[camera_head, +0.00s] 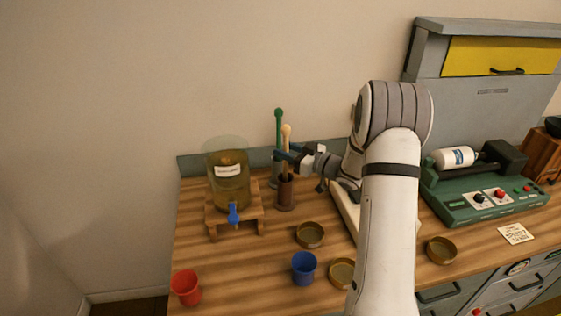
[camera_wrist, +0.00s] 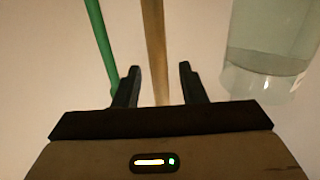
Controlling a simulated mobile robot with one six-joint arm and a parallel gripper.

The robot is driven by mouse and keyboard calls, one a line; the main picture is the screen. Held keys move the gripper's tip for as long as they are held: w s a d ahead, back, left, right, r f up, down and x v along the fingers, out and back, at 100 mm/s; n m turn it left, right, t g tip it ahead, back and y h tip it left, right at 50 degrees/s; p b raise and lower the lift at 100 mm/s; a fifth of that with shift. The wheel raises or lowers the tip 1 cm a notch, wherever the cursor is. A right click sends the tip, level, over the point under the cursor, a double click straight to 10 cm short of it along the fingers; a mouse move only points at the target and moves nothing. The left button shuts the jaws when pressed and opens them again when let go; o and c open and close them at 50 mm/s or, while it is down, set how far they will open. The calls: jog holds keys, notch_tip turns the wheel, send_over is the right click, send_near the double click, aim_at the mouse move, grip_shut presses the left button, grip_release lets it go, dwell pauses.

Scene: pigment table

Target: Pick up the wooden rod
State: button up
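The wooden rod (camera_head: 287,146) stands upright in a brown holder (camera_head: 286,192) on the table. My gripper (camera_head: 284,155) is at the upper part of the rod, coming from the right. In the wrist view, the rod (camera_wrist: 155,50) runs between the two open fingers of my gripper (camera_wrist: 158,85), with a gap on each side. The rod's lower part is hidden inside the holder.
A green rod (camera_head: 279,135) stands close behind; it passes just by the left finger in the wrist view (camera_wrist: 102,45). A glass jar (camera_head: 229,180) with a blue tap sits on a wooden stand to the left. Red cup (camera_head: 186,287), blue cup (camera_head: 304,267) and shallow dishes are in front.

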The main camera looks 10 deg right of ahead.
jog(key=shift+w+a, duration=0.25)
grip_shut()
dwell(0.4)
